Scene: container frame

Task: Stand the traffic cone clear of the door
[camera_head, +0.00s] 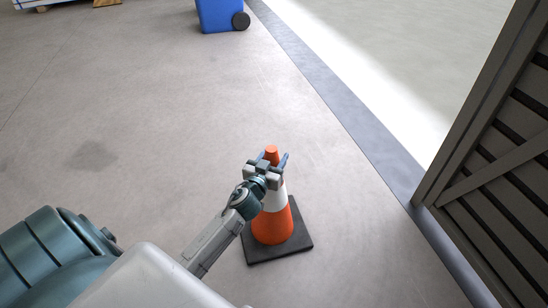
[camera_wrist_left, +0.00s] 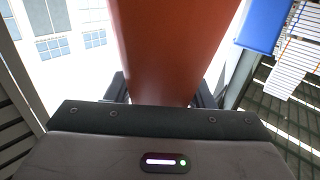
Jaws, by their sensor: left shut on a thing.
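The traffic cone (camera_head: 273,226) is orange with a white band and a dark square base. It stands upright on the floor in the middle of the head view. My left gripper (camera_head: 271,160) is shut on the cone near its top, a finger on each side. In the left wrist view the orange cone (camera_wrist_left: 165,50) fills the middle between the fingers of the left gripper (camera_wrist_left: 163,88). The slatted door (camera_head: 500,180) is at the right of the head view, apart from the cone. My right gripper is not in view.
A blue wheeled bin (camera_head: 220,15) stands at the far top. A grey threshold strip (camera_head: 340,95) runs diagonally from the top to the door, with bright ground beyond it. The concrete floor (camera_head: 130,110) to the left is mostly clear. Part of a pallet shows at the top left.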

